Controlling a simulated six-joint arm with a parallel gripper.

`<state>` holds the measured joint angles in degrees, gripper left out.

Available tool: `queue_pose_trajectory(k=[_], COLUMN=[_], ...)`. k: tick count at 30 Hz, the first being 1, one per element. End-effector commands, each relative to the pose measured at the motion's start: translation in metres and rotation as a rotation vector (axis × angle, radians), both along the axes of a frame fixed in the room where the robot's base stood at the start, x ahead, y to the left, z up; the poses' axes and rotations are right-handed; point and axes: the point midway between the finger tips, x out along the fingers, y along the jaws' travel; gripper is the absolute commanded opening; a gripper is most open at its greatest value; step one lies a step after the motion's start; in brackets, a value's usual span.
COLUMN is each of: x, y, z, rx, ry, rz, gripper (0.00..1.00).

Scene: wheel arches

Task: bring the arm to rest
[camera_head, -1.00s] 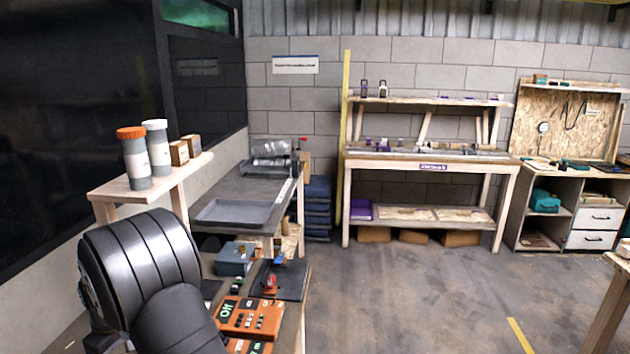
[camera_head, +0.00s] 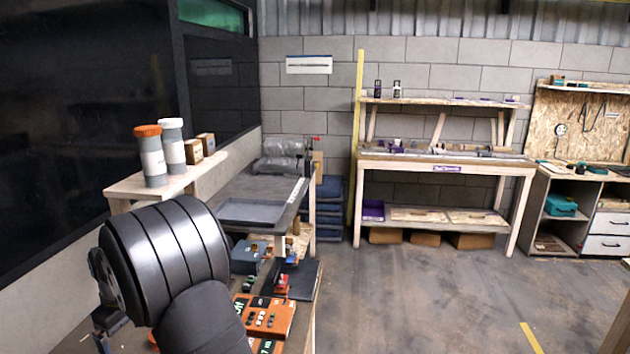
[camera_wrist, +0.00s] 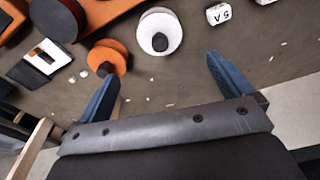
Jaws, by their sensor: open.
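In the wrist view my gripper (camera_wrist: 165,92) is open, with its two blue fingers spread wide apart. Nothing is between the fingers. Beyond them lies a grey-brown bench surface (camera_wrist: 185,70) scattered with small pale chips. In the head view my arm's dark, ribbed link fills the lower left, above the near bench, and my gripper is not seen there.
An orange panel (camera_head: 268,314) and a blue-grey box (camera_head: 248,258) stand beside my arm. The floor (camera_head: 440,290) at right is clear.

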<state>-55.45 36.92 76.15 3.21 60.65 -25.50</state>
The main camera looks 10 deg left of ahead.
Motion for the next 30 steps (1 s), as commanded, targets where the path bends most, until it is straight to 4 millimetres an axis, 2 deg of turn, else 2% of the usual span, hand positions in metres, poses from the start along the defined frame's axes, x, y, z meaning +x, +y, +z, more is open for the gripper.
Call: queue_pose_trajectory(k=[1, 15, 18, 25, 30], x=[0.000, 0.002, 0.003, 0.003, 0.018], y=[0.001, 0.012, 0.013, 0.013, -0.017], z=[-0.012, -0.106, -0.079, -0.033, -0.021], rx=[-0.004, -0.003, 0.006, 0.005, 0.001], ry=[0.003, 0.002, -0.003, -0.003, -0.001], rz=[0.000, 0.000, 0.001, 0.000, -0.028], gripper=[0.96, 0.96, 0.96, 0.96, 0.96])
